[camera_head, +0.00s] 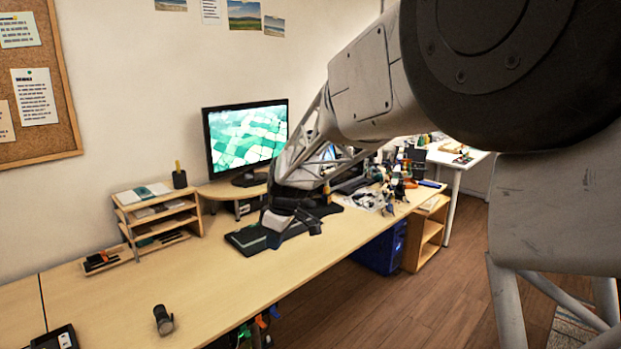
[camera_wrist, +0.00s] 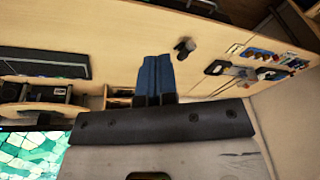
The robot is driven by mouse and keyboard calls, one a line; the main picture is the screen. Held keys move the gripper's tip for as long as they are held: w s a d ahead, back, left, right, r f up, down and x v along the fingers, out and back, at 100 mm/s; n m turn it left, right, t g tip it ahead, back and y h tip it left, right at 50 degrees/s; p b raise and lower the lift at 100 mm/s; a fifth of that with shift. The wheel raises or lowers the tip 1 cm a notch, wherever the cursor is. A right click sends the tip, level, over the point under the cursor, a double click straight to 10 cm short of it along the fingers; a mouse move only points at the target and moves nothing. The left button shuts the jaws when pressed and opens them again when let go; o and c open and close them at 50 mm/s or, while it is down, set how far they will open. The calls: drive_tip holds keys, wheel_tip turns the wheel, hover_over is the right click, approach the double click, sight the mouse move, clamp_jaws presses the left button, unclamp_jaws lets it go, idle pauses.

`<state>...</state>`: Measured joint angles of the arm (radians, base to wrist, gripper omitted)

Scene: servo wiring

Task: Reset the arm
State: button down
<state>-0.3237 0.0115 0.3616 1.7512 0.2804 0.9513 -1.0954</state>
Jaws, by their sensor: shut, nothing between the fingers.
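My gripper (camera_wrist: 154,78) shows in the wrist view with its two blue fingers together and nothing between them. In the head view my arm reaches from the upper right down to the left, and its end is over the desk near the black keyboard (camera_head: 246,241). The fingertips cannot be made out there. The keyboard also shows at the left of the wrist view (camera_wrist: 45,62). I cannot tell from these views how high the gripper is above the desk (camera_head: 215,275).
A monitor (camera_head: 245,136) stands behind the arm's end, beside a wooden letter tray (camera_head: 160,219). A small dark cylinder (camera_head: 163,320) is on the front left of the desk. Small items crowd the desk's right part. The left middle of the desk is mostly clear.

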drive_tip(key=s+d+r+m+t+h, duration=0.1)
drive_tip(key=s+d+r+m, duration=0.3)
drive_tip(key=s+d, duration=0.55)
drive_tip(key=s+d+r+m+t, duration=0.1)
drive_tip(key=s+d+r+m, duration=0.2)
drive_tip(key=s+d, duration=0.6)
drive_tip(key=s+d+f+m+h, duration=0.1)
drive_tip(key=s+d+m, duration=0.2)
drive_tip(key=s, duration=0.7)
drive_tip(key=s+d+f+m+h, duration=0.1)
drive_tip(key=s+d+m, duration=0.3)
drive_tip(key=s, duration=0.7)
drive_tip(key=shift+s+d+f+m+t, duration=0.15)
drive_tip(key=shift+d+f+m+t, duration=0.3)
drive_tip(key=shift+d, duration=0.7)
